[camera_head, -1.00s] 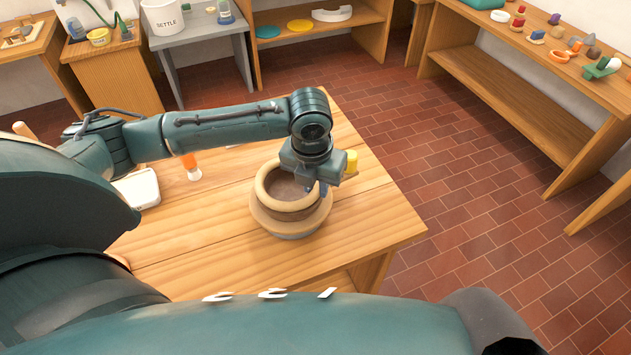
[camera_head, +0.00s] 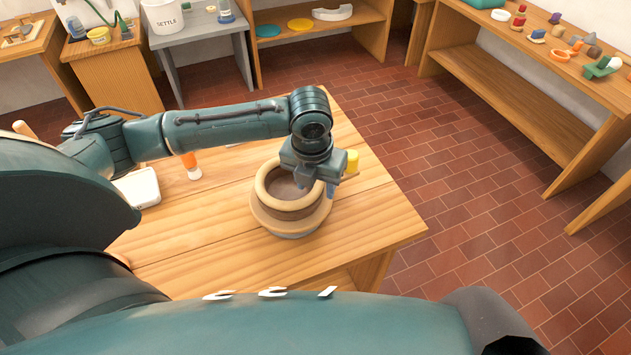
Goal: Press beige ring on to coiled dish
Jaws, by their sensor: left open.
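The beige ring (camera_head: 266,187) lies on the rim of the coiled dish (camera_head: 290,221), a round brown and tan pot on the wooden table (camera_head: 190,250). My left gripper (camera_head: 319,187) points down at the right side of the ring and is open. Its fingertips are at or just above the ring's right rim; I cannot tell whether they touch. The gripper hides that part of the ring. My right gripper is not in view.
A yellow object (camera_head: 352,161) stands just behind the gripper. An orange-and-white tool (camera_head: 191,166) and a white tray (camera_head: 139,187) are at the table's left. The table's front right is clear. Shelves line the walls.

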